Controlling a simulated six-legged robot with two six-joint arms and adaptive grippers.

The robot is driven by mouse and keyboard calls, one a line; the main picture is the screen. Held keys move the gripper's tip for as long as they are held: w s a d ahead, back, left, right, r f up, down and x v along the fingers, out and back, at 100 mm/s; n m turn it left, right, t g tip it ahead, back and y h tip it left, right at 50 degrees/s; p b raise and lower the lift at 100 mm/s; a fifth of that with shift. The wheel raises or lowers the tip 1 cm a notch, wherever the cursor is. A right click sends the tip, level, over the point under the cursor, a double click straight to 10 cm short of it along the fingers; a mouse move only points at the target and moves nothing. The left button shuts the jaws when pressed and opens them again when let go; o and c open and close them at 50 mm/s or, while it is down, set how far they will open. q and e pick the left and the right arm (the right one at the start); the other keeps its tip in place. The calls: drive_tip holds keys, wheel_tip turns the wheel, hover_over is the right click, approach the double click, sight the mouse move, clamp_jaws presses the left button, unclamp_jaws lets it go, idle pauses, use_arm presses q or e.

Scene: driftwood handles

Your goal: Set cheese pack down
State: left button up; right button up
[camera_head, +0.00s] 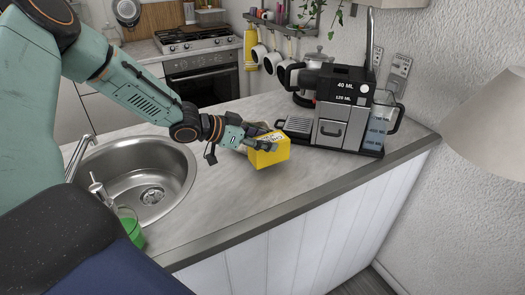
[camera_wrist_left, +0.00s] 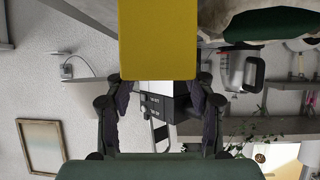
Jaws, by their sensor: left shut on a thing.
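The cheese pack (camera_head: 268,154) is a yellow box with dark print on its upper side. In the head view it is at the end of my left arm, over or on the grey countertop (camera_head: 225,195), right of the sink. My left gripper (camera_head: 262,143) is shut on it. In the left wrist view the cheese pack (camera_wrist_left: 158,40) fills the top middle, between the two dark fingers of the left gripper (camera_wrist_left: 160,90). I cannot tell whether its underside touches the counter. My right gripper is not in view.
A coffee machine (camera_head: 342,112) stands right of the pack, near the wall. A steel sink (camera_head: 145,175) and a green soap bottle (camera_head: 130,225) are on the left. The counter's front edge (camera_head: 290,210) is close, with bare surface before the pack.

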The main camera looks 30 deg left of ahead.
use_arm(q)
drive_tip(key=f, duration=0.2)
drive_tip(key=f+b, duration=0.1)
drive_tip(key=shift+w+d+f, duration=0.15)
drive_tip(key=shift+w+d, duration=0.1)
drive_tip(key=shift+s+a, duration=0.2)
drive_tip(key=o, duration=1.4)
drive_tip(key=shift+w+d+f, duration=0.1)
drive_tip(key=shift+w+d, duration=0.1)
drive_tip(key=shift+c, duration=0.2)
drive_tip(key=shift+s+a, duration=0.15)
drive_tip(key=shift+r, duration=0.35)
